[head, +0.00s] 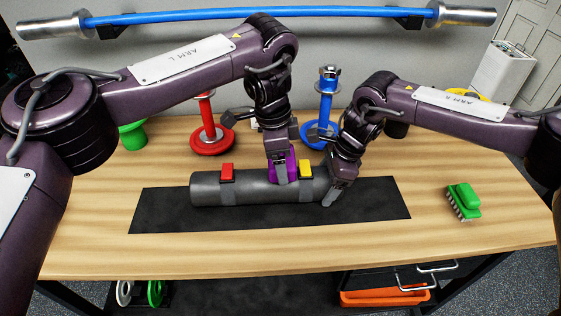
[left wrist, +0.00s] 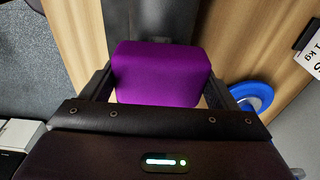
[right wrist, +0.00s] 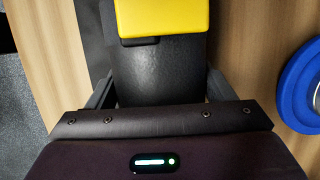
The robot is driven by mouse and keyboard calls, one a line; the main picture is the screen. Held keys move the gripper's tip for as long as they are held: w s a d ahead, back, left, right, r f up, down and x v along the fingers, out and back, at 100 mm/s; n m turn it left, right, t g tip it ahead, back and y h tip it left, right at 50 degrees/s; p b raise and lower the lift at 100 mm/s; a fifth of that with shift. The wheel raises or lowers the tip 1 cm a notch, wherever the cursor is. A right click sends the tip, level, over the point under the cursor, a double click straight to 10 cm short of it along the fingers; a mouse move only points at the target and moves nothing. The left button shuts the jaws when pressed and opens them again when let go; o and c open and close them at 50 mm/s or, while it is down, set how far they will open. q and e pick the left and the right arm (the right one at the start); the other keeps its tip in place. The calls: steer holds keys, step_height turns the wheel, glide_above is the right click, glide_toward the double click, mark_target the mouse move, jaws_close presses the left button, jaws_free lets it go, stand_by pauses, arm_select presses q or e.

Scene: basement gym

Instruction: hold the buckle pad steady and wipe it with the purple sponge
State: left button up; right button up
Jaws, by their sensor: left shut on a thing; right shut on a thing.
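The buckle pad, a dark grey roll (head: 250,189) with a red buckle (head: 227,172) and a yellow buckle (head: 305,169), lies on a black mat (head: 160,212). My right gripper (head: 332,191) is shut on its right end, and the pad (right wrist: 160,75) and yellow buckle (right wrist: 160,17) show between its fingers in the right wrist view. My left gripper (head: 281,172) is shut on the purple sponge (left wrist: 160,72), held over the pad between the two buckles. In the head view the sponge (head: 290,160) is partly hidden by the gripper; I cannot tell whether it touches the pad.
A green brush (head: 464,201) lies at the right of the table (head: 90,245). Behind the pad stand a red weight stand (head: 209,138), a blue one (head: 325,130) and a green item (head: 132,136). A blue bar (head: 260,14) hangs on the wall. The table's front strip is clear.

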arm_select(q)
steer(key=shift+r, duration=2.6)
step_height(320, 180, up, 2)
glide_above(253, 175)
steer(key=shift+a+f, duration=0.15)
steer(key=shift+f, duration=1.05)
steer(key=shift+a+f, duration=0.15)
steer(key=shift+f, duration=1.05)
steer(key=shift+f, duration=0.75)
steer(key=shift+f, duration=1.35)
steer(key=shift+d, duration=3.55)
